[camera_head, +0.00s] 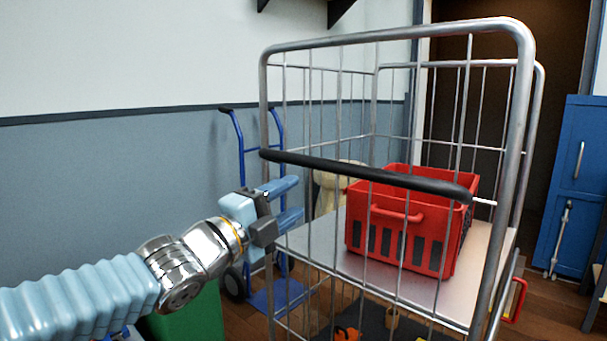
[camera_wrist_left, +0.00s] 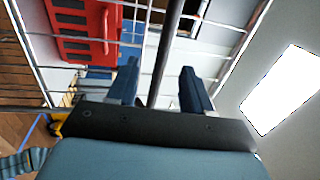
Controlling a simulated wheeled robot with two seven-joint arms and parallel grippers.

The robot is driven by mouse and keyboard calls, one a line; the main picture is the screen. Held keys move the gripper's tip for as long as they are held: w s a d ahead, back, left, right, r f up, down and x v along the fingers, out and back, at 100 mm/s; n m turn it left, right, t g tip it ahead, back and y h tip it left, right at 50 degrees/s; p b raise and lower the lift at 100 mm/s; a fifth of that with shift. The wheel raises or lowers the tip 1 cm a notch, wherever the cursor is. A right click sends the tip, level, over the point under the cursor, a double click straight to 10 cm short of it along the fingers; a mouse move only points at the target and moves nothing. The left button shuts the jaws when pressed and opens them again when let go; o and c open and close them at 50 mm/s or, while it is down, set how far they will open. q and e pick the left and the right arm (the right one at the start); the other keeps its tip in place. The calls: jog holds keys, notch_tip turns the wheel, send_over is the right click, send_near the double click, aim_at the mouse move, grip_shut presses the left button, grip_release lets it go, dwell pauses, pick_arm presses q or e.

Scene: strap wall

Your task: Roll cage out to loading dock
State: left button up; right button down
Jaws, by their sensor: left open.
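The roll cage (camera_head: 523,85) is a grey wire cage with a tubular frame, standing upright in front of me. A black handle bar (camera_head: 365,172) runs across its near side. A red crate (camera_head: 400,240) sits on its shelf; it also shows in the left wrist view (camera_wrist_left: 82,30). My left gripper (camera_head: 299,197) is open and empty beside the left end of the handle, a little below it. In the left wrist view the dark bar (camera_wrist_left: 168,45) lies ahead, in line with the gap between the fingers (camera_wrist_left: 160,67), not visibly gripped. My right gripper is out of view.
A blue hand truck (camera_head: 240,140) stands against the wall behind the cage's left side. A green box (camera_head: 190,315) is below my left arm. A blue cabinet (camera_head: 575,180) stands at the right. A dark doorway (camera_head: 510,100) opens behind the cage.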

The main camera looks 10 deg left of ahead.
aim_at(330, 170)
pick_arm(q)
jog(key=p+x, duration=0.1)
jog(key=x, duration=0.8)
jog(key=r+p+x, duration=0.1)
jog(key=x, duration=0.3)
jog(key=shift+w+r+p, duration=0.1)
jog(key=shift+w+p, duration=0.05)
jog(key=shift+p, duration=0.2)
jog(key=shift+d, duration=0.1)
grip_shut()
